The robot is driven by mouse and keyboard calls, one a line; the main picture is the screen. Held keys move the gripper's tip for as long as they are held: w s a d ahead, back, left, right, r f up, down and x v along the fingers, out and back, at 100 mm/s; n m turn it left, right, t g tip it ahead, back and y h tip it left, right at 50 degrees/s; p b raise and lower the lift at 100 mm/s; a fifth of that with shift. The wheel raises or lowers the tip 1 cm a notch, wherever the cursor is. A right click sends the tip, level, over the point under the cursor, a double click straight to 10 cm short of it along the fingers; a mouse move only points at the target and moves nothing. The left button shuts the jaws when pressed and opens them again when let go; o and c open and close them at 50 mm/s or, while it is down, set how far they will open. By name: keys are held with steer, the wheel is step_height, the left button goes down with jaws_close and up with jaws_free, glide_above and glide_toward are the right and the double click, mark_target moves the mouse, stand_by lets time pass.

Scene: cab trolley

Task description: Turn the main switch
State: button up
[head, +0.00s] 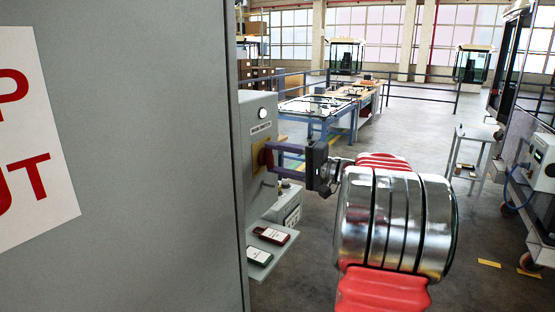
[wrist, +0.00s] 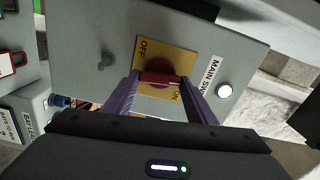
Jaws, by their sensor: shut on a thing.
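The main switch is a red knob (wrist: 157,68) on a yellow plate (wrist: 181,60) marked OFF and ON, on the face of a grey box (wrist: 85,30). In the head view its yellow plate (head: 257,160) shows beside the grey cabinet edge. My gripper (wrist: 160,80) has its purple fingers on either side of the knob's grip bar, shut on it. In the head view my gripper (head: 270,155) reaches the box from the right. The fingers hide part of the plate, and I cannot tell the knob's exact setting.
A white lamp (head: 262,113) sits above the MAIN SWITCH label (head: 261,128). A small lever (wrist: 105,62) juts from the box.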

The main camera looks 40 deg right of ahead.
steer(key=shift+d+f+m, duration=0.1)
steer(key=shift+d+m, duration=0.1)
steer(key=shift+m, duration=0.5)
steer(key=o, duration=1.1)
steer(key=shift+a, duration=0.1)
steer(key=v, duration=1.3)
steer(key=shift+s, duration=0.4)
